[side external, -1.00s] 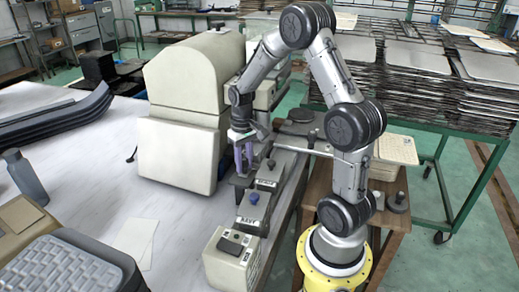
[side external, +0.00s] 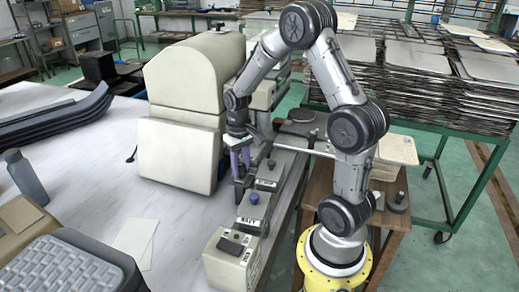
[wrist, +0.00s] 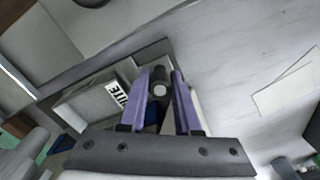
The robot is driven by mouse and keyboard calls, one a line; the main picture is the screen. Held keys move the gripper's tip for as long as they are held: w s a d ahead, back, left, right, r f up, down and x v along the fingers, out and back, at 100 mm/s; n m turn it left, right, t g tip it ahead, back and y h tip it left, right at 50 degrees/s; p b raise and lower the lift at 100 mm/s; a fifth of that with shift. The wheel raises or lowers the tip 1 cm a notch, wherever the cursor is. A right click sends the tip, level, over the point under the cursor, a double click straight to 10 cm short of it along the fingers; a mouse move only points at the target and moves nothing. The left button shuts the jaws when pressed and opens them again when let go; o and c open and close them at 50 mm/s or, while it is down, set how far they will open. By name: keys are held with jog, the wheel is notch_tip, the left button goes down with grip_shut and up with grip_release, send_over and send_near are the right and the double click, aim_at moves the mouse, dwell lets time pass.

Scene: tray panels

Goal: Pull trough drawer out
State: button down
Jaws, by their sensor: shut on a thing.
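My gripper (side external: 238,172) points down at the row of trough drawers beside the cream machine, with its purple fingers on the row's left side. In the wrist view, the fingers (wrist: 164,76) close around a small dark round knob (wrist: 160,88) with a lighter end. A label (wrist: 118,94), partly hidden and ending in "ITE", lies just left of the fingers. In the side view, a drawer (side external: 247,222) labelled like "NAVY" carries a blue knob (side external: 253,198). Behind it is another labelled drawer (side external: 268,182) with a dark knob (side external: 271,164). The gripped knob is hidden there.
The cream machine (side external: 178,150) stands close to the left of my gripper. A cream control box (side external: 230,262) sits at the near end of the row. The white bench top (side external: 90,190) left of the row is largely clear, with paper (side external: 135,243) on it.

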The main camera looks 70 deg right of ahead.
jog(key=shift+w+a, duration=0.1)
jog(key=shift+a, duration=1.9)
jog(key=c, duration=0.7)
grip_release()
jog(key=shift+r, duration=0.15)
notch_tip(320, 180, up, 7)
jog(key=shift+f, duration=0.15)
